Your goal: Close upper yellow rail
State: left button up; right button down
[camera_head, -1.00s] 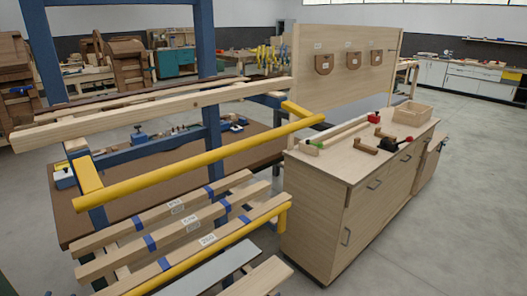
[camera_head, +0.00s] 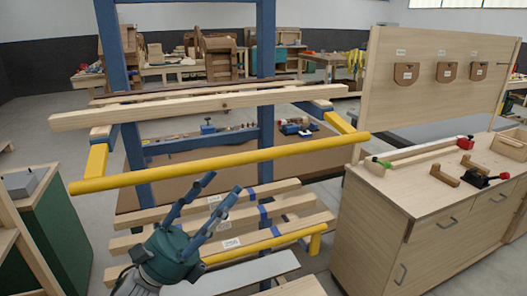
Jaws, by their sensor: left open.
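The upper yellow rail (camera_head: 225,160) is a long round bar across the front of the blue frame. Yellow arms at its left (camera_head: 97,160) and right (camera_head: 341,123) ends join it to the frame, and it stands out in front of a long wooden beam (camera_head: 200,106). A lower yellow rail (camera_head: 265,243) runs below, beside labelled wooden slats. My left gripper (camera_head: 208,210) is dark green with blue-grey fingers. It is open and empty, below the upper rail and in front of the slats, its fingers pointing up and right. My right gripper is out of view.
A wooden cabinet (camera_head: 375,228) with clamps and wood blocks on top stands close at the right. A green cabinet (camera_head: 62,235) stands at the left. A blue upright (camera_head: 265,75) and a brown panel (camera_head: 190,190) lie behind the rail.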

aim_at(253, 155)
pick_arm(q)
jog(key=p+x, duration=0.4)
jog(key=x, duration=0.5)
jog(key=shift+a, duration=0.1)
jog(key=shift+r, duration=0.15)
jog(key=shift+d, duration=0.2)
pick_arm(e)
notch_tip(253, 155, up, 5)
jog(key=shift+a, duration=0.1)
pick_arm(q)
grip_shut()
jog(key=shift+r, duration=0.1)
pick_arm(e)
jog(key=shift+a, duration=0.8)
